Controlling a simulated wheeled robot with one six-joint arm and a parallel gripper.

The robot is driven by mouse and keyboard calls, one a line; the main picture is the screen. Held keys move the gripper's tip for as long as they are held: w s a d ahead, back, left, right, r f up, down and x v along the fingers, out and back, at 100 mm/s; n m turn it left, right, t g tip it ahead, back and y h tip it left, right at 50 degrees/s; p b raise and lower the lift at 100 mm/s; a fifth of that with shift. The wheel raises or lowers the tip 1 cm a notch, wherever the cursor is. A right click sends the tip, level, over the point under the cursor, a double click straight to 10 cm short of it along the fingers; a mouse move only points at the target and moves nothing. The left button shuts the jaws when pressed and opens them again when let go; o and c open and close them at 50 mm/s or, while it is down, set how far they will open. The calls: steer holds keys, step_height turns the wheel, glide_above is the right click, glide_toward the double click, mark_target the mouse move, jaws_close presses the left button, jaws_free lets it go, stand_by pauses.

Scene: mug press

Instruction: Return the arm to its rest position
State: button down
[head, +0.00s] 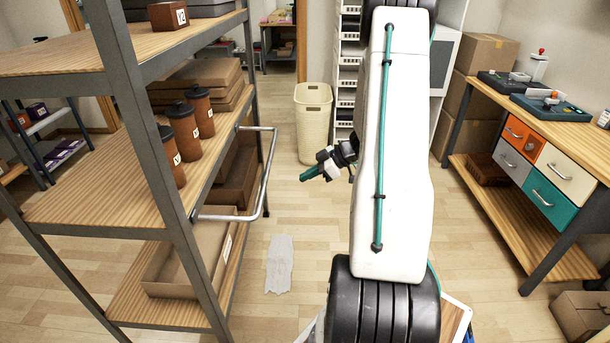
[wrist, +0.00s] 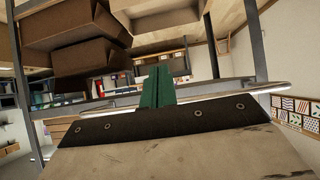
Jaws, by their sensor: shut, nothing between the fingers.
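My gripper (head: 309,175) shows in the head view to the left of my white arm link, with its green fingers pointing left toward the shelf. In the wrist view the green fingers (wrist: 157,86) are together with nothing between them. The gripper is apart from the shelf's metal handle (head: 268,170) in the head view. My large white arm link stands upright in the middle of the head view and hides part of the room behind it.
A shelf rack (head: 170,150) at the left holds brown canisters (head: 184,130) and boxes. A cream bin (head: 313,120) stands behind the gripper. A workbench (head: 590,125) with coloured drawers is at the right. A grey patch (head: 279,264) lies on the otherwise clear floor between.

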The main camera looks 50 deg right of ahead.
stand_by(0.4)
steer(key=s+a+r+m+g+h, duration=0.2)
steer(key=s+a+r, duration=0.5)
steer(key=a, duration=0.4)
steer(key=s+a+r+m+g+h, duration=0.2)
steer(key=s+a+r+m, duration=0.1)
steer(key=s+a+r, duration=0.5)
steer(key=s+a+r+m+g+h, duration=0.2)
steer(key=s+a+r, duration=0.5)
steer(key=a, duration=0.8)
step_height(320, 180, up, 3)
steer(key=shift+s+a+r+m+g+h, duration=0.15)
steer(key=shift+a+m+g+h, duration=0.25)
steer(key=shift+m+g, duration=0.15)
